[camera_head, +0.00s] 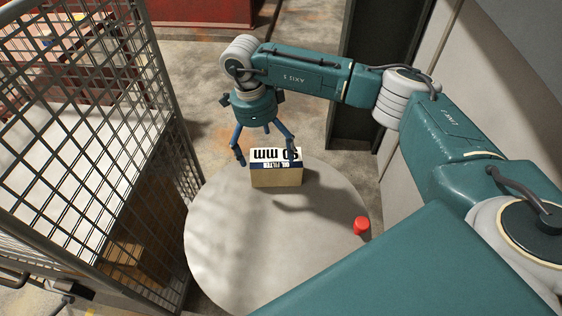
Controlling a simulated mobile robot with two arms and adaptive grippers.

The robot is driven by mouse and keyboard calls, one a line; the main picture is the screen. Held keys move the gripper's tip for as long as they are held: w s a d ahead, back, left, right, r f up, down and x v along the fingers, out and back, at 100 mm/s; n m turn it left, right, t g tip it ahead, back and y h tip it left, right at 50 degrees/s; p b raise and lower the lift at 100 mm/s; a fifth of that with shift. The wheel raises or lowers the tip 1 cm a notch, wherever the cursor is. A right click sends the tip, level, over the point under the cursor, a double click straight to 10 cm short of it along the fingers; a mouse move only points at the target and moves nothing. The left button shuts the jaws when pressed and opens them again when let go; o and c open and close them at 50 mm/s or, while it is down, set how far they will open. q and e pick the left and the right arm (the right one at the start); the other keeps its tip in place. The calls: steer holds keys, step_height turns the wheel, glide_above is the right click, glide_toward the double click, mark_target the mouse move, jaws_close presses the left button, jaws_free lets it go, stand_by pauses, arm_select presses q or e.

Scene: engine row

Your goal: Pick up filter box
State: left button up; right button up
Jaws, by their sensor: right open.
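My right gripper (265,158) points down from the arm that comes in from the right. Its blue fingers are spread wide and it holds nothing. One finger is to the left of the box and the other overlaps the box's far right top edge. I cannot tell whether that finger touches the box. My left gripper is not in view.
A small red cylinder (361,225) stands near the table's right edge. A metal mesh cage (95,130) stands close on the left, with a brown carton (128,262) low behind it. The table's front and left surface is clear.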

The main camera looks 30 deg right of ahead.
mark_target(273, 162)
steer(key=shift+s+d+f+b, duration=0.15)
steer(key=shift+d+f+b, duration=0.1)
steer(key=shift+f+b, duration=0.35)
steer(key=f+b, duration=0.1)
steer(key=s+f, duration=0.1)
steer(key=f, duration=0.1)
steer(key=shift+d+f+b, duration=0.15)
steer(key=shift+f+b, duration=0.05)
steer(key=shift+b, duration=0.2)
steer(key=shift+w+d+f, duration=0.1)
steer(key=shift+w+f, duration=0.05)
steer(key=shift+f, duration=0.15)
steer(key=shift+d+f, duration=0.15)
steer(key=shift+f, duration=0.25)
steer(key=f+b, duration=0.1)
steer(key=d+f+b, duration=0.1)
steer(key=f, duration=0.1)
steer(key=shift+f+b, duration=0.25)
steer(key=shift+b, duration=0.1)
steer(key=shift+f, duration=0.25)
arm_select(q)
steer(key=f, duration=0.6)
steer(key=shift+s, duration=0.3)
